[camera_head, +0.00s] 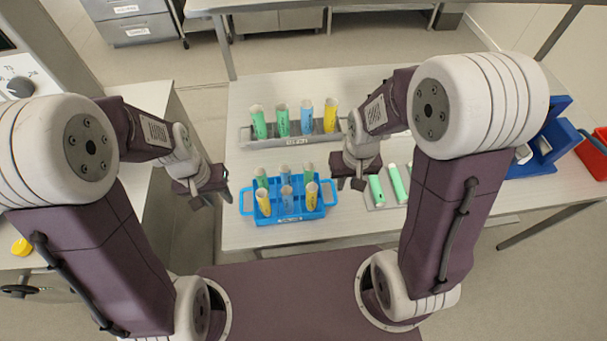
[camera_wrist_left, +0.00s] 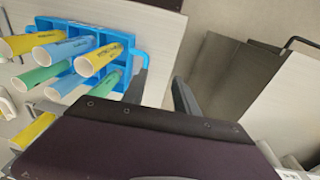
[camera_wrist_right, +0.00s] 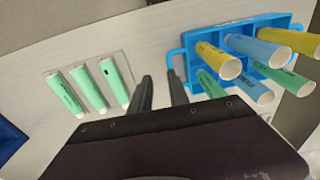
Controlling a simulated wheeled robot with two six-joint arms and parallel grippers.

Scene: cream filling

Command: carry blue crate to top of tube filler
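The blue crate (camera_head: 262,220) stands upright near the front edge of the table, holding several green, blue and yellow tubes. It has a loop handle at each end. My left gripper (camera_head: 213,197) is open and empty, just left of the crate's left handle (camera_head: 245,201); that handle also shows in the left wrist view (camera_wrist_left: 141,58) near one fingertip. My right gripper (camera_head: 350,183) is open and empty, just right of the right handle (camera_head: 331,192). In the right wrist view, this handle (camera_wrist_right: 171,66) lies near one fingertip. I cannot identify the tube filler for certain.
A grey rack (camera_head: 246,135) with several upright tubes stands behind the crate. Green tubes lie flat on a pale tray (camera_head: 377,206) right of my right gripper. Blue and red bins (camera_head: 592,152) sit at the far right. A machine with a dial (camera_head: 19,86) is at the left.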

